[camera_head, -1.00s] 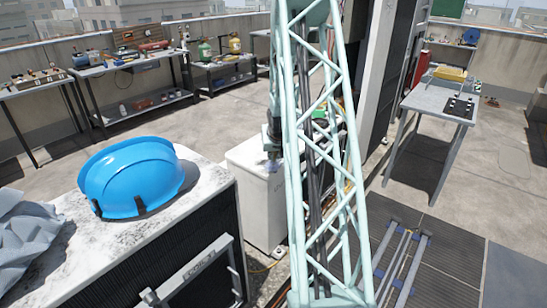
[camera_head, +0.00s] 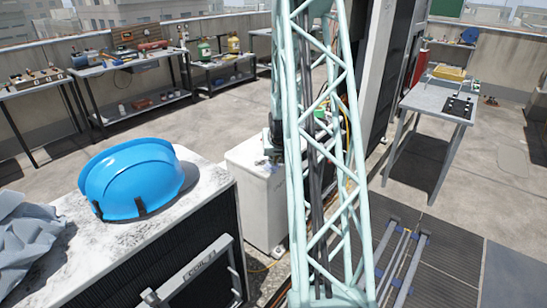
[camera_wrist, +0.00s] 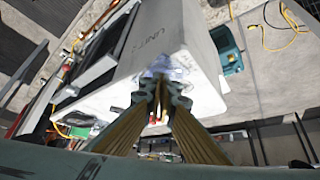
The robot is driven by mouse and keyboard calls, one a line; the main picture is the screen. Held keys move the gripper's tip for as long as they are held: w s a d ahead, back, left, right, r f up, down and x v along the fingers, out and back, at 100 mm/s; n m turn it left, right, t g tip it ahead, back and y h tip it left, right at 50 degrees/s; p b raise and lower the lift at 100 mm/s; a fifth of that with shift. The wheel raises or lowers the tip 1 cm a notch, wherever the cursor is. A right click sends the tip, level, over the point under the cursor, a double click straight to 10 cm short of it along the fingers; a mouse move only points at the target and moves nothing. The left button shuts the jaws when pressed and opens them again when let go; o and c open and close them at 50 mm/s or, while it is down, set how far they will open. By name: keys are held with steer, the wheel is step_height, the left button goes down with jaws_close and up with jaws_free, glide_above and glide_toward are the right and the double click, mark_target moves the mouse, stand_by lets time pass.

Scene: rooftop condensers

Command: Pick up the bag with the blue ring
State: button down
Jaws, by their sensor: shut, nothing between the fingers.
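A crumpled, clear or whitish bag (camera_wrist: 203,91) with pale blue tints lies on the white unit top in the wrist view. It spreads around and beyond my fingertips. I cannot make out a blue ring on it. My gripper (camera_wrist: 161,86) points down at the bag, its fingers together and empty. Whether the fingertips touch the bag is unclear. In the head view my gripper (camera_head: 272,153) is at the top of the white unit (camera_head: 262,205), partly hidden behind my lattice arm, and the bag is hardly visible there.
A blue hard hat (camera_head: 135,178) and grey crumpled cloth (camera_head: 28,245) rest on the near condenser top. A teal tool (camera_wrist: 228,48) lies beside the unit in the wrist view. A grey table (camera_head: 440,102) stands right, and benches line the back wall. Open floor lies between.

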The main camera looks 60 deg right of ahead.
steer(key=s+a, duration=0.5)
steer(key=shift+a, duration=0.1)
steer(key=c, duration=3.4)
jaws_free()
steer(key=shift+c, duration=0.2)
steer(key=o, duration=1.9)
steer(key=shift+c, duration=0.2)
steer(key=shift+w+p, duration=0.1)
steer(key=shift+p, duration=0.25)
